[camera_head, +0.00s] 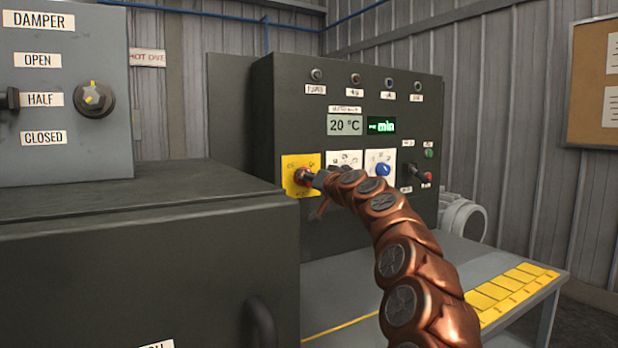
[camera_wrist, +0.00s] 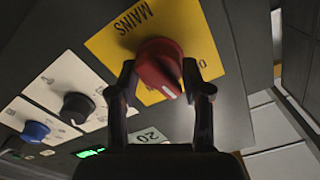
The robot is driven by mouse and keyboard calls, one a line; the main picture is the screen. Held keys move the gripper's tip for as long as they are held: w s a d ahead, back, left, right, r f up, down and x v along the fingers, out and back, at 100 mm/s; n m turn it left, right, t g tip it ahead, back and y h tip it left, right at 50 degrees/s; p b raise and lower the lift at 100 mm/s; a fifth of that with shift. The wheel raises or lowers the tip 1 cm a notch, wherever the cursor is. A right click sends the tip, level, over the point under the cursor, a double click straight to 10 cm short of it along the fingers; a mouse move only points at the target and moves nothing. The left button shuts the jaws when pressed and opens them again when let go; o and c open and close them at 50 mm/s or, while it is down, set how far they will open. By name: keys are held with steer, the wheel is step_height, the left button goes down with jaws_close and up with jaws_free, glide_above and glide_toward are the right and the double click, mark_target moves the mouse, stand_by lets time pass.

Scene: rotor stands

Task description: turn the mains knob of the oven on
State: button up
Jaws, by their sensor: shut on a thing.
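The red mains knob (camera_wrist: 158,68) sits on a yellow plate marked MAINS (camera_wrist: 112,42) in the wrist view. The yellow plate also shows in the head view (camera_head: 292,168) at the left of the oven's control panel (camera_head: 345,240). My gripper (camera_wrist: 160,88) has one finger on each side of the red knob and is shut on it. The knob carries a white pointer mark near its rim. In the head view my gripper (camera_head: 312,180) reaches the knob from the right and hides part of it.
A black knob (camera_wrist: 77,107) and a blue knob (camera_wrist: 36,130) stand beside the mains plate. The display (camera_head: 345,125) reads 20 °C. A damper box (camera_head: 60,150) is at the left, and a bench with yellow pads (camera_head: 510,290) is at the right.

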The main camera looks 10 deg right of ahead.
steer(key=m+p, duration=0.1)
steer(key=m, duration=0.2)
steer(key=shift+a+r+m+p, duration=0.1)
steer(key=shift+m+p, duration=0.2)
steer(key=shift+m, duration=0.1)
steer(key=m+p, duration=0.1)
steer(key=m, duration=0.1)
steer(key=shift+m, duration=0.3)
steer(key=shift+m+p, duration=1.35)
steer(key=shift+m, duration=0.85)
steer(key=o, duration=1.2)
steer(key=shift+c, duration=0.2)
steer(key=v, duration=1.2)
